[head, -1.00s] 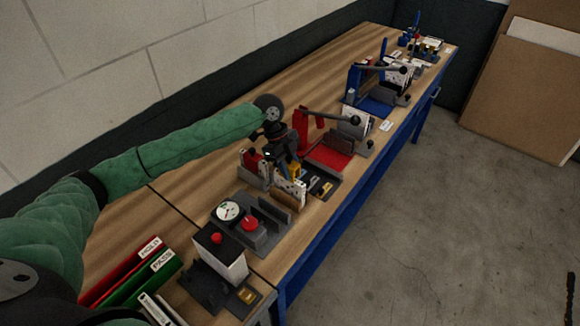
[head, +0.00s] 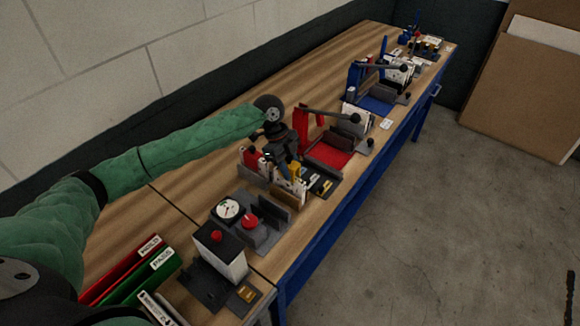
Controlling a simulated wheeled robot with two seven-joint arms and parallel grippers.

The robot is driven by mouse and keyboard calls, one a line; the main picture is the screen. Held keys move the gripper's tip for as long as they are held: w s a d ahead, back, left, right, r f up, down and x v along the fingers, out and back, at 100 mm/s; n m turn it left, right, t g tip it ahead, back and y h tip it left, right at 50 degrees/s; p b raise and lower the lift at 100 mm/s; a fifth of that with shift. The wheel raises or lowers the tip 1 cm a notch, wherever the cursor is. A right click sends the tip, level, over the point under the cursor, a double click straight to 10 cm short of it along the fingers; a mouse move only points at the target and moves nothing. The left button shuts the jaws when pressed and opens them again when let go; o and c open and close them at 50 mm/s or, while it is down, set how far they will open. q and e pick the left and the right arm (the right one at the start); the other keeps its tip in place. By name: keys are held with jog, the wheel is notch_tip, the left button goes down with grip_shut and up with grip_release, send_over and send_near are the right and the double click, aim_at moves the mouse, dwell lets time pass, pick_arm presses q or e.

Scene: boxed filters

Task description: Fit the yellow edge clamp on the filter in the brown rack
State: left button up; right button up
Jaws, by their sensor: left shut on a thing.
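My left gripper (head: 289,163) reaches down over the near part of the bench, shut on the yellow edge clamp (head: 293,172). The clamp is small and partly hidden by the fingers. Just below it, a white filter (head: 287,188) stands upright in the brown rack (head: 286,199). The clamp is at the filter's top edge; I cannot tell whether it touches or sits over it. My right gripper is not in view.
A black tray with small yellow parts (head: 322,184) lies right of the rack. A red press (head: 308,128) stands behind it, a gauge fixture (head: 228,209) in front. Red and green binders (head: 150,262) lie near left.

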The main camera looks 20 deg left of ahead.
pick_arm(q)
jog(key=shift+f, duration=0.65)
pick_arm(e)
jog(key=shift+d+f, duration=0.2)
pick_arm(q)
jog(key=shift+f+b, duration=0.45)
jog(key=shift+f, duration=0.3)
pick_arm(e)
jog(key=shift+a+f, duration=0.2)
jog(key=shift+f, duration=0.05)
pick_arm(q)
jog(key=shift+f+b, duration=0.35)
jog(key=shift+f, duration=0.75)
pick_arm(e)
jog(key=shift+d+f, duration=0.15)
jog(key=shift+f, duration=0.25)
pick_arm(q)
jog(key=o, duration=1.1)
jog(key=b+v, duration=0.3)
jog(key=v, duration=0.3)
jog(key=shift+w+a+r+b, duration=0.1)
jog(key=shift+a+r+b, duration=0.1)
jog(key=shift+r+b, duration=0.15)
jog(key=shift+a+r, duration=0.15)
jog(key=shift+r, duration=0.3)
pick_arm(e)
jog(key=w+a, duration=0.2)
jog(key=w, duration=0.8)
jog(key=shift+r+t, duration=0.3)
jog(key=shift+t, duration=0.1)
